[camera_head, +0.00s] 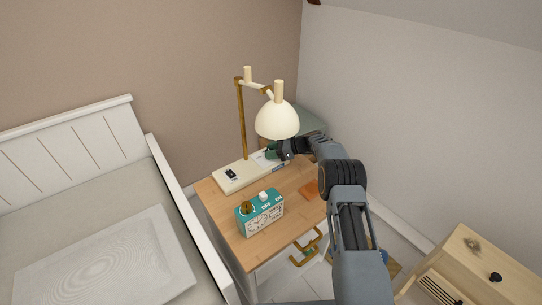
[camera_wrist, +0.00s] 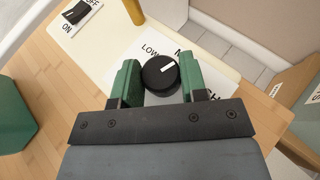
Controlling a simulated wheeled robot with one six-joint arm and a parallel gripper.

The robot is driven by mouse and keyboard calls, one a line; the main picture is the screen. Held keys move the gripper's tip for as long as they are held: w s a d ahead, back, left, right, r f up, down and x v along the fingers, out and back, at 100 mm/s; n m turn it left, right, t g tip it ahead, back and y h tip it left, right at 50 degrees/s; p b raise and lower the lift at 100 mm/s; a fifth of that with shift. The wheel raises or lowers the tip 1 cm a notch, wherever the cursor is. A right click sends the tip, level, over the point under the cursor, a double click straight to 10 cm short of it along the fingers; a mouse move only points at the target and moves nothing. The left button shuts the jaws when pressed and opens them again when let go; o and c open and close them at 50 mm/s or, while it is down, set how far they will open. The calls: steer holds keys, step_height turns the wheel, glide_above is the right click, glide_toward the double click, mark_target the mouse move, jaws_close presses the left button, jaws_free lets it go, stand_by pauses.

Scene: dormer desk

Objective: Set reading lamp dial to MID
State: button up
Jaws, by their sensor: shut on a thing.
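The reading lamp (camera_head: 277,120) has a cream shade, a brass pole and a cream base (camera_head: 222,184) on the wooden desk. Its round black dial (camera_wrist: 155,82) shows in the wrist view on a white label plate. A white mark on the dial points right and slightly up. "LOW" reads at the upper left of the dial; an "M" and an "H" show beside my right finger, which covers part of the lettering. My gripper (camera_wrist: 160,79) is shut on the dial, with green fingers on either side. In the head view my gripper (camera_head: 284,149) is below the shade.
A black ON/OFF rocker switch (camera_wrist: 76,12) is on the lamp base; it also shows in the head view (camera_head: 232,175). A teal clock box (camera_head: 260,213) stands at the desk's front. The bed (camera_head: 90,220) is at left, a wooden cabinet (camera_head: 480,255) at right.

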steer(key=shift+f+n+g+b, duration=0.2)
steer(key=shift+n+g+b, duration=0.4)
steer(key=shift+b, duration=0.1)
steer(key=shift+w+n+g+b, duration=0.1)
steer(key=shift+n+g+b, duration=0.2)
steer(key=shift+g, duration=0.1)
steer(key=shift+r, duration=0.2)
steer(key=o, duration=0.9)
steer(key=shift+p+v, duration=0.35)
steer(key=shift+v, duration=3.4)
